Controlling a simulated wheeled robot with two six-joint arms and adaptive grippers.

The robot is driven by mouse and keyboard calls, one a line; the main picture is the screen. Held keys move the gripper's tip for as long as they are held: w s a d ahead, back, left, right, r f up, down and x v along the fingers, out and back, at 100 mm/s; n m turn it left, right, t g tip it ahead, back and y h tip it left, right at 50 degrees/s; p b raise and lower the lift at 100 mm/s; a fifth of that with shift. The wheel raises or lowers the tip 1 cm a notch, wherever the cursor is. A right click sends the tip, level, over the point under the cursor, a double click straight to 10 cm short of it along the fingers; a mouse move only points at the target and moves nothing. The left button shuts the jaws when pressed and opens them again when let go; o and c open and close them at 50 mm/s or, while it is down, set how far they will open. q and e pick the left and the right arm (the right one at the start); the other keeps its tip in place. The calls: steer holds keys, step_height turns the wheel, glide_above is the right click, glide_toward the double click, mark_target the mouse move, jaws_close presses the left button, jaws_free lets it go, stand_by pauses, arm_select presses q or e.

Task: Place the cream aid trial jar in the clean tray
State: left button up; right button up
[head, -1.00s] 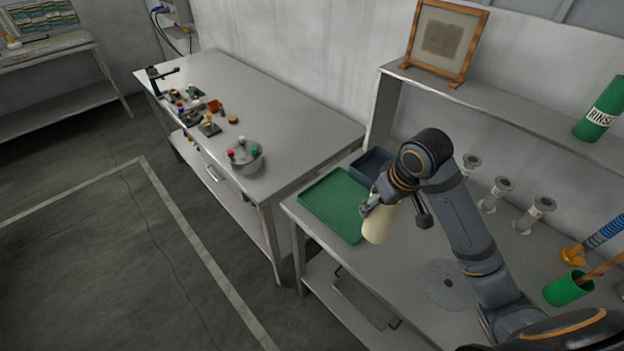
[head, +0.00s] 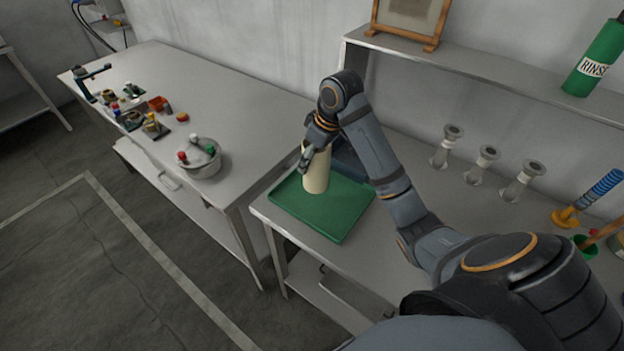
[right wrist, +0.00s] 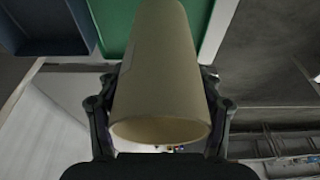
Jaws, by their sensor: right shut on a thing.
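The cream jar (head: 317,172) is a pale, tall cylinder held upright over the back part of the green tray (head: 335,222). My right gripper (head: 310,158) is shut on its upper part. In the right wrist view the jar (right wrist: 160,75) fills the middle, with its open rim towards the camera and a finger of the right gripper (right wrist: 160,112) on each side. The green tray (right wrist: 115,25) shows behind it there. I cannot tell whether the jar's base touches the tray floor. My left gripper is not in view.
A dark blue bin (head: 350,160) stands just behind the tray, partly hidden by my right arm. Several grey flanged fittings (head: 481,165) and a green RINSE bottle (head: 594,58) are to the right. The tray's front part is empty. A side bench (head: 225,110) holds small parts.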

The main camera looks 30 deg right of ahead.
steer(key=shift+w+d+f+p, duration=0.2)
steer(key=shift+w+f+p, duration=0.2)
steer(key=shift+f+p, duration=0.15)
steer(key=shift+w+d+f+p, duration=0.2)
steer(key=shift+w+f+p, duration=0.2)
steer(key=shift+f, duration=0.2)
steer(key=shift+w+d+f, duration=0.15)
steer(key=shift+w+f, duration=0.15)
steer(key=shift+f, duration=0.2)
steer(key=x, duration=0.1)
steer(key=p+x, duration=0.1)
steer(key=shift+s+d+f, duration=0.1)
steer(key=shift+d+f, duration=0.05)
steer(key=shift+f, duration=0.6)
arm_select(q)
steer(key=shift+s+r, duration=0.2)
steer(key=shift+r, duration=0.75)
arm_select(e)
steer(key=o, duration=1.2)
steer(key=shift+f, duration=0.1)
